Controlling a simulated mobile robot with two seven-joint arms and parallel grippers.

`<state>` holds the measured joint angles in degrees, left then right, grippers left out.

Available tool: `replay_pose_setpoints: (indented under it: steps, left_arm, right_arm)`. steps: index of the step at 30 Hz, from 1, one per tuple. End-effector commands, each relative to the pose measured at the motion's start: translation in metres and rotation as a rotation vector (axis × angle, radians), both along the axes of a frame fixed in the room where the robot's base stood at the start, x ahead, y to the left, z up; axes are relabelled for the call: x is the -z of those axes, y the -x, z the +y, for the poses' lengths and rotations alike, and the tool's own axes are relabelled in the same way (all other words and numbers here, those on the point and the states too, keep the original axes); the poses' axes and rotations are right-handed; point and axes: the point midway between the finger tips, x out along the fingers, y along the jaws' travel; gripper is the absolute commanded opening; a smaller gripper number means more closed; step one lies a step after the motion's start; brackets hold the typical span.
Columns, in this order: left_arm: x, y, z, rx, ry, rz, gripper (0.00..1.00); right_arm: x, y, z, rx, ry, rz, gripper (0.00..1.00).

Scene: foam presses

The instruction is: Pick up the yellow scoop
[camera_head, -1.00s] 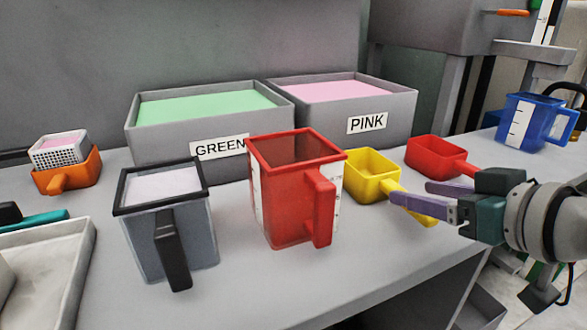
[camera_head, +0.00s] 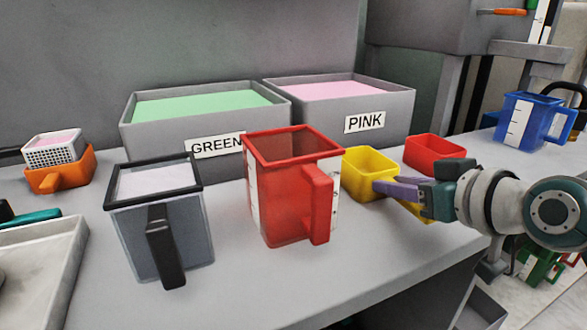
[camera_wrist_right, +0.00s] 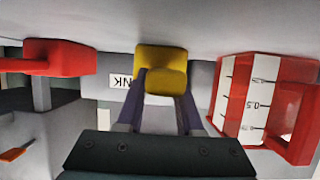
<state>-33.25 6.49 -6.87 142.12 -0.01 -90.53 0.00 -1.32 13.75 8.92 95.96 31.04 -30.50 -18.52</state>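The yellow scoop (camera_head: 366,172) stands upright on the table, right of the red measuring jug, its handle pointing toward the front right. My right gripper (camera_head: 385,187) is at the scoop's handle, coming in from the right. In the right wrist view, the yellow scoop (camera_wrist_right: 160,58) is straight ahead, with the end of its handle between the two purple fingers of my right gripper (camera_wrist_right: 162,90). The fingers stand apart on either side of the handle; whether they touch it is unclear.
The red measuring jug (camera_head: 280,210) stands close on the scoop's left, and a red scoop (camera_head: 432,152) just behind its right. GREEN (camera_head: 155,135) and PINK (camera_head: 395,112) boxes stand behind. A grey jug (camera_head: 185,235) and orange scoop (camera_head: 75,178) are farther left. The front table edge is clear.

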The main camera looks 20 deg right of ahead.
Motion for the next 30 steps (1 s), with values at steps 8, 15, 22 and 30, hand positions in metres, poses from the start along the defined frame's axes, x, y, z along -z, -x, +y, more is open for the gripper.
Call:
replay_pose_setpoints:
  steps: [8, 15, 22, 30]
  left_arm:
    - [0.0, 0.0, 0.0, 0.001, 0.0, 0.001, 0.49]
    - [0.0, 0.0, 0.001, 0.003, -0.006, 0.001, 0.49]
    - [0.0, 0.0, 0.003, 0.007, -0.01, 0.001, 0.49]
    - [-0.006, 0.0, 0.003, 0.007, -0.011, 0.0, 0.49]
  right_arm:
    - [0.0, 0.0, 0.0, 0.0, 0.0, 0.0, 0.03]
    - [0.0, 0.0, 0.0, 0.0, 0.0, 0.0, 0.0]
    - [-0.001, 0.0, 0.0, 0.001, 0.0, -0.002, 0.0]
    - [-0.014, 0.0, 0.0, 0.0, 0.001, -0.004, 0.0]
